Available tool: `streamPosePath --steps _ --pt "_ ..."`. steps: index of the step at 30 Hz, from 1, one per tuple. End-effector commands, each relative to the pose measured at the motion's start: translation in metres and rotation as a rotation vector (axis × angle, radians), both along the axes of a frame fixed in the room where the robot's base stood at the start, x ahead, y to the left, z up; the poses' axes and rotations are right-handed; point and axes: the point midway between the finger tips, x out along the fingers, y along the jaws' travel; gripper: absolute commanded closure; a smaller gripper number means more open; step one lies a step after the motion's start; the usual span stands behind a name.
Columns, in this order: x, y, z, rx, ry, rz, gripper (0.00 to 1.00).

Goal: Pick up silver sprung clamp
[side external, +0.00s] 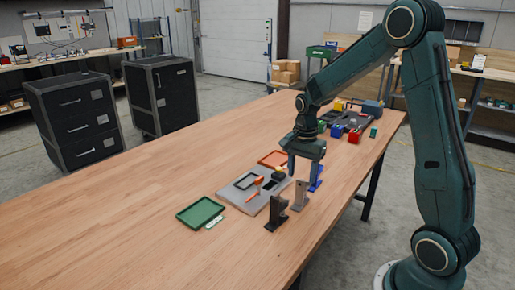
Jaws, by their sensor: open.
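My gripper (303,168) points down over the right side of the work area, its fingers apart with nothing visible between them. A grey upright piece (300,195) stands on the wooden table just below and in front of the gripper in the picture; it may be the silver sprung clamp, but it is too small to be sure. A similar dark upright piece (277,213) stands to its left and nearer. A blue one (317,179) stands to its right, close to the gripper and partly hidden by it.
A grey board (237,192) holds a dark frame and an orange-handled tool (256,188). A green tray (201,213) lies left of it, an orange tray (273,159) behind. Several coloured bins (355,136) stand at the far right end. The table's left part is clear.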

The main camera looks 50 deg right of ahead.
Motion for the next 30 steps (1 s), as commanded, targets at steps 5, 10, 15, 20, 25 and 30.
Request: streamPosePath --steps 5,10,15,20,25,30 --pt "0.0 0.0 -0.019 0.0 0.001 0.0 0.49" --pt "0.0 0.0 -0.024 0.0 -0.001 0.0 0.49" --pt "0.0 0.0 -0.025 0.0 0.0 0.0 0.49" --pt "0.0 0.001 -0.036 0.001 0.001 0.001 0.49" --pt "0.0 0.003 -0.056 0.001 0.002 0.001 0.49" --pt "0.0 0.003 -0.071 0.001 0.002 0.001 0.49"
